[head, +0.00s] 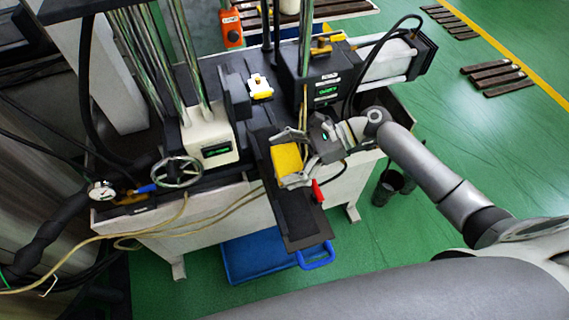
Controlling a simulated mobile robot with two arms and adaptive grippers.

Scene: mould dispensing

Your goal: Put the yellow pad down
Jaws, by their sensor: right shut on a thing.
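The yellow pad (287,158) is a small flat yellow block in the middle of the head view. My right gripper (296,178) is shut on it, with grey fingers at its edges. The pad is over a dark narrow plate (301,222) that juts from the front of the machine. I cannot tell whether the pad touches the plate. My left gripper does not show.
A yellow and white piece (260,87) sits on the machine behind. A red handle (318,191) is beside the plate. A blue trolley (262,258) is on the floor below. A handwheel (177,172) is at the left, and black bins (386,187) stand at the right.

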